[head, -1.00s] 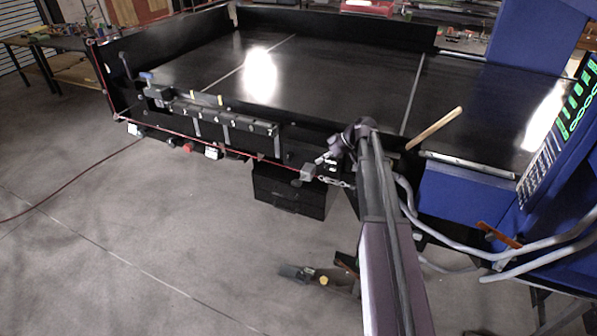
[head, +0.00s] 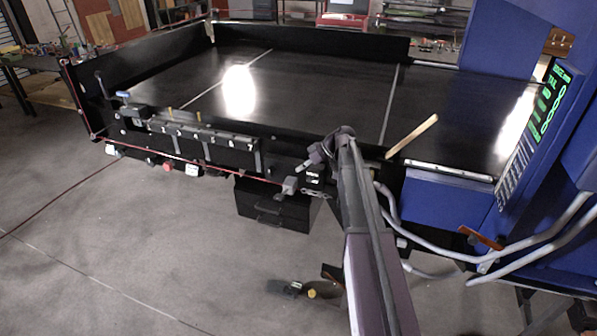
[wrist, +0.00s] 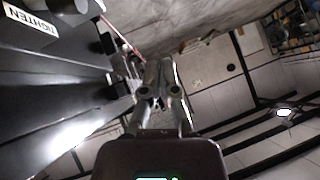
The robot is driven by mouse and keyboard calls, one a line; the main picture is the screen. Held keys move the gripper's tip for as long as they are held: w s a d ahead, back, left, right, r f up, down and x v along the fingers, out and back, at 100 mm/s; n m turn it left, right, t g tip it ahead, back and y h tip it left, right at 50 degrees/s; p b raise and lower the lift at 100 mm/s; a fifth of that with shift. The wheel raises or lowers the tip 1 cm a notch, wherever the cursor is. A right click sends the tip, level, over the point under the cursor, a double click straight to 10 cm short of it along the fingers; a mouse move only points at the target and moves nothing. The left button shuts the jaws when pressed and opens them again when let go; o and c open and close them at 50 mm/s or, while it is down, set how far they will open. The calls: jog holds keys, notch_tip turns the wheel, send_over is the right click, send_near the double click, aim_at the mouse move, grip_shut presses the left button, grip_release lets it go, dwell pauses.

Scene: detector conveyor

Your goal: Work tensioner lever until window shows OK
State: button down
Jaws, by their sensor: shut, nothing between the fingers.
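My gripper (head: 304,166) is at the near side of the conveyor, close above a grey block (head: 290,186) at the end of a red cord. In the wrist view its fingers (wrist: 161,90) are together with nothing between them. A label reading TIGHTEN (wrist: 29,20) is on a dark part at the upper left of the wrist view. I cannot make out for certain which part is the tensioner lever. The tensioner window and any OK cannot be read.
A numbered black bar (head: 205,137) runs along the conveyor's near side. A blue housing with a green-lit panel (head: 543,112) and grey tubes is at the right. Open floor (head: 130,250) lies front left.

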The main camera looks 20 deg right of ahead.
jog(key=b, duration=0.6)
send_over(283, 195)
jog(key=w, duration=0.1)
jog(key=f, duration=0.6)
jog(key=shift+d, duration=0.2)
jog(key=shift+s+a+f+b, duration=0.15)
jog(key=shift+s+f+b, duration=0.15)
jog(key=shift+f+b, duration=0.5)
jog(key=shift+s+a+f+b, duration=0.15)
jog(key=shift+s+f+b, duration=0.1)
jog(key=shift+f+b, duration=0.55)
